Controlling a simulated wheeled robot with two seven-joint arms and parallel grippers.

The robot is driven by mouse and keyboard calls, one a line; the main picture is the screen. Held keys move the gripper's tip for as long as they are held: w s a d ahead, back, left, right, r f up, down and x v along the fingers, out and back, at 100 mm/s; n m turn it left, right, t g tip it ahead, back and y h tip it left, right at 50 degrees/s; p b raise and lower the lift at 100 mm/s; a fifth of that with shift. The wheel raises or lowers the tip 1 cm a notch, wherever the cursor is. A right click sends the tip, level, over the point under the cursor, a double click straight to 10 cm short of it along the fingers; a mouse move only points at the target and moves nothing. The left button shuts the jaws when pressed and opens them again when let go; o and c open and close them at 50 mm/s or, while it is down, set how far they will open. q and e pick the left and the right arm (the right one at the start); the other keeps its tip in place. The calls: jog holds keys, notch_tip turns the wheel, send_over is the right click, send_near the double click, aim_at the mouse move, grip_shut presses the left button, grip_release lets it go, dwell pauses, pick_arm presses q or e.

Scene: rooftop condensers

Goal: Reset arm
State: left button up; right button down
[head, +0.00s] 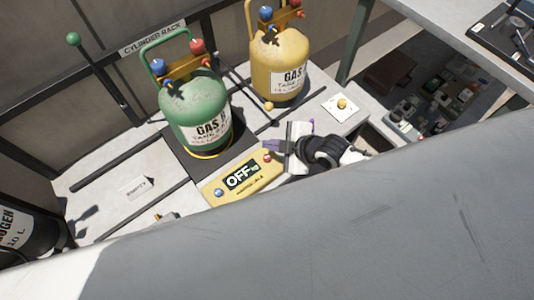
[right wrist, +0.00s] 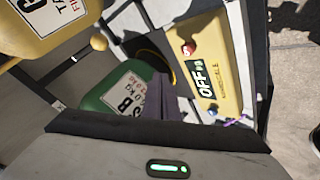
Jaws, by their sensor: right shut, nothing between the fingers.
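My right gripper (head: 276,148) is in the head view, just right of the green gas cylinder and above the right end of the yellow scale display reading OFF (head: 241,178). Its fingers are shut and empty. In the right wrist view its dark fingers (right wrist: 174,101) show in front of the green cylinder (right wrist: 122,92) and left of the display (right wrist: 207,75). I cannot tell whether they touch anything. The green cylinder (head: 194,105) stands upright on a dark platform (head: 182,158). My left gripper is not in view.
A yellow gas cylinder (head: 279,62) stands behind, near the rack rail. A white plate with a yellow knob (head: 341,106) lies to the right. A black cylinder (head: 28,235) is at far left. Pale bench around the small white card (head: 136,186) is mostly clear.

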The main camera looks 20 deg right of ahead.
dwell(0.7)
jog(key=s+a+m, duration=0.3)
jog(key=s+m, duration=0.3)
jog(key=s, duration=0.2)
jog(key=s+d+m+h, duration=0.2)
jog(key=s+d+m, duration=0.3)
jog(key=s, duration=0.5)
jog(key=shift+f+m+t, duration=0.35)
jog(key=shift+m+t, duration=0.05)
jog(key=shift+m, duration=0.8)
